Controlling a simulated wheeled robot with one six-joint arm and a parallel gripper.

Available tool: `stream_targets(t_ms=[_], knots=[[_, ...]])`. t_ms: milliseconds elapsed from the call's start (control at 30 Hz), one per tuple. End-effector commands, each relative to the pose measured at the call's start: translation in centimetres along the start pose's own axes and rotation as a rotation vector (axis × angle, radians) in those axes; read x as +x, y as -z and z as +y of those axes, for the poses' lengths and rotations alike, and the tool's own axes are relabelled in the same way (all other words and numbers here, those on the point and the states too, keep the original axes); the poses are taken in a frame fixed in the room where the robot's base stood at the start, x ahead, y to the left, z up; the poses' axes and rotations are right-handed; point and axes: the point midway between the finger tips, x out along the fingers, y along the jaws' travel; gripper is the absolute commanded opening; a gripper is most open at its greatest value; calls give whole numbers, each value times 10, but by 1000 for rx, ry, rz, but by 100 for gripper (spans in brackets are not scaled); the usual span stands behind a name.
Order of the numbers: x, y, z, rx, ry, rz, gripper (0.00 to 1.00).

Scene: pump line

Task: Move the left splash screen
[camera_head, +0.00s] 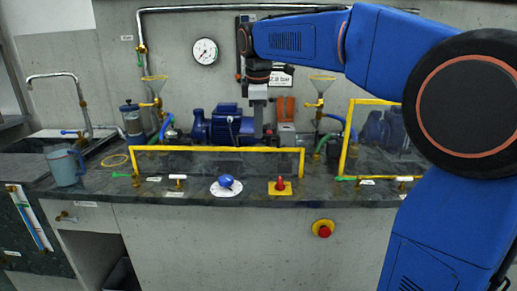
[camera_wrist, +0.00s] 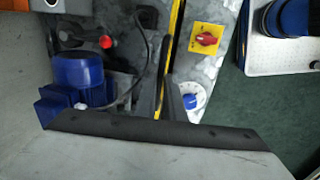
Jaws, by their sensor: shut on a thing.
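The left splash screen (camera_head: 215,149) is a clear panel in a yellow frame at the front of the dark worktop. Its top bar stands much lower than that of the right splash screen (camera_head: 375,102); I cannot tell its exact tilt. My gripper (camera_head: 262,138) reaches down from above to the top bar, right of its middle, and is shut on it. In the wrist view the yellow bar (camera_wrist: 175,25) runs down between the fingers of my gripper (camera_wrist: 165,88). The exact contact is partly hidden.
A blue pump (camera_head: 222,126) stands behind the screen. A blue knob (camera_head: 226,182) and a red switch (camera_head: 281,185) sit in front of it. A blue mug (camera_head: 65,166) stands at the left. A red emergency button (camera_head: 323,229) is on the cabinet front.

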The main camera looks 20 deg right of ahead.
Motion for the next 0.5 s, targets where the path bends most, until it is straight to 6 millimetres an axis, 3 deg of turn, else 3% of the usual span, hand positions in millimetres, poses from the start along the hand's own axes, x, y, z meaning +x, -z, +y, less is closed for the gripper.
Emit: stream_targets(t_ms=[200, 500], knots=[[-71, 0, 15, 1, -4, 2, 0], [-133, 0, 27, 0, -2, 1, 0]])
